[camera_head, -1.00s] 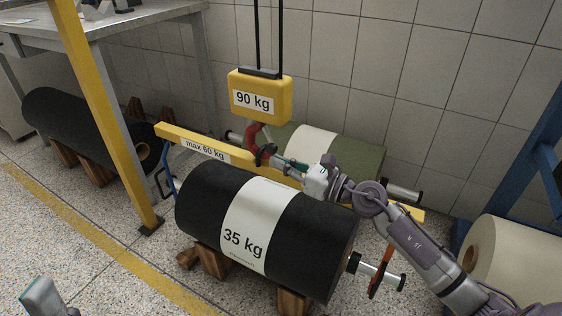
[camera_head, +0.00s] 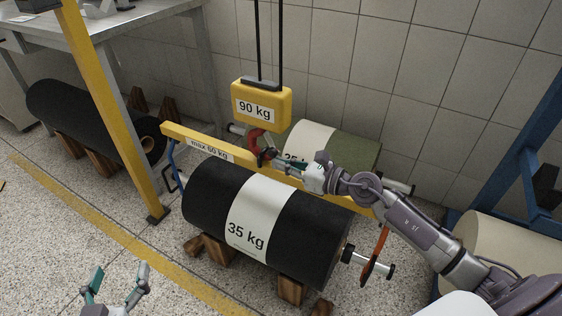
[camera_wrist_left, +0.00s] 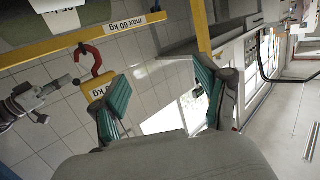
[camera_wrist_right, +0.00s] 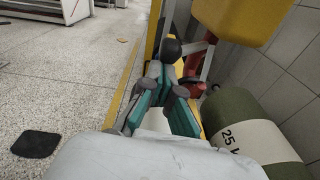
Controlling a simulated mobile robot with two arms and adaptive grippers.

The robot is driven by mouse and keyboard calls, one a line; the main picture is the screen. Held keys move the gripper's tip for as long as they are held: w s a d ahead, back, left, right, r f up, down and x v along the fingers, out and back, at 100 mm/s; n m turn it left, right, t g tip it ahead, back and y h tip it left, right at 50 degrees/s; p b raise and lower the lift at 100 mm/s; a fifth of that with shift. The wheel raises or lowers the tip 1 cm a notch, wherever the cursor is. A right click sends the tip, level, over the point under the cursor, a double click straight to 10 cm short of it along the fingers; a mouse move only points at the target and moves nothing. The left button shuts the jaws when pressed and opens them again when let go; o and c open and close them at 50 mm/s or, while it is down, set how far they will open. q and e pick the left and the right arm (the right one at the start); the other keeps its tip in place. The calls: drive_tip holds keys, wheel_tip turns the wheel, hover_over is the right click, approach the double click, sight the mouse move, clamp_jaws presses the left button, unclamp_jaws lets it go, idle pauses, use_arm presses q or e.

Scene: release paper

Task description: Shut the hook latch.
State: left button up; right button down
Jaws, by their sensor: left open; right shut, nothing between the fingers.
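The red hook (camera_head: 256,141) hangs under the yellow 90 kg block (camera_head: 262,104), at the yellow max 60 kg beam (camera_head: 208,147). A dark round knob (camera_wrist_right: 171,48) shows beside the hook, right at my right fingertips; I cannot tell whether they touch it. The latch's own position is unclear. My right gripper (camera_head: 280,163) is shut and empty, close beside the hook; its fingers (camera_wrist_right: 163,84) show together in the right wrist view. My left gripper (camera_head: 118,272) is open and empty at the bottom left, well away. The left wrist view shows the hook (camera_wrist_left: 88,58) upside down.
A black 35 kg roll (camera_head: 295,230) lies on wooden blocks in front of the beam. A green roll (camera_head: 352,153) lies behind it by the tiled wall. A yellow post (camera_head: 108,110) stands at left.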

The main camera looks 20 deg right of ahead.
use_arm(q)
drive_tip(key=s+a+f+g+y+p, duration=0.3)
drive_tip(key=s+a+f+g, duration=0.2)
drive_tip(key=s+f+g, duration=0.5)
drive_tip(key=shift+s+f+n, duration=0.3)
drive_tip(key=shift+s+f, duration=0.35)
drive_tip(key=shift+s, duration=0.45)
use_arm(e)
drive_tip(key=shift+s+d+r, duration=0.1)
drive_tip(key=shift+r, duration=0.7)
